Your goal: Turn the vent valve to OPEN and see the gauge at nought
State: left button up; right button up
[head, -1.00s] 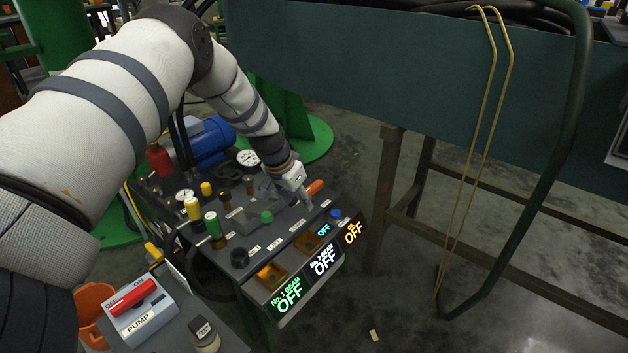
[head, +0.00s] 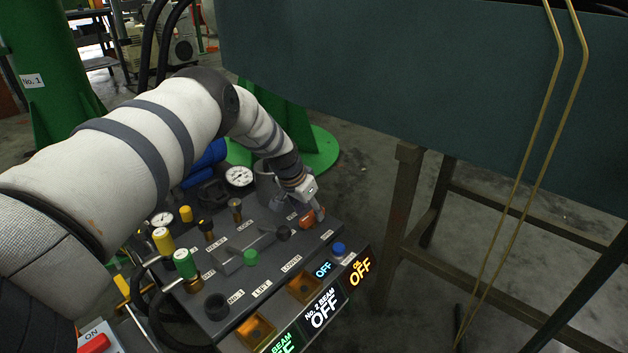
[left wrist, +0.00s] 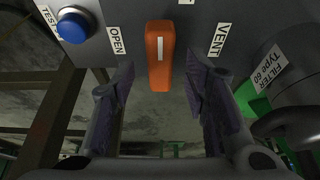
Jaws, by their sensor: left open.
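The vent valve's orange handle (head: 307,220) is on the dark panel top, near its right edge. In the left wrist view the handle (left wrist: 160,58) stands upright in the picture between the OPEN label (left wrist: 117,40) on the left and the VENT label (left wrist: 220,40) on the right. My left gripper (head: 318,213) is open at the handle. In the left wrist view its fingers (left wrist: 160,78) are on either side of the handle's near end, with gaps. Two white-faced gauges, a larger one (head: 239,177) and a smaller one (head: 162,219), show; their readings are too small to tell.
A blue button (head: 338,249) sits near the handle. A green knob (head: 250,257), yellow knobs (head: 163,240) and lit OFF displays (head: 322,306) are nearby. A dark green sheet (head: 400,90) on a brown frame (head: 400,190) stands to the right. A FILTER canister (left wrist: 280,75) is beside the right finger.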

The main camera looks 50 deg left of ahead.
pick_arm(q)
jog(key=shift+x, duration=0.8)
jog(key=shift+r, duration=0.1)
jog(key=shift+c, duration=0.6)
grip_shut()
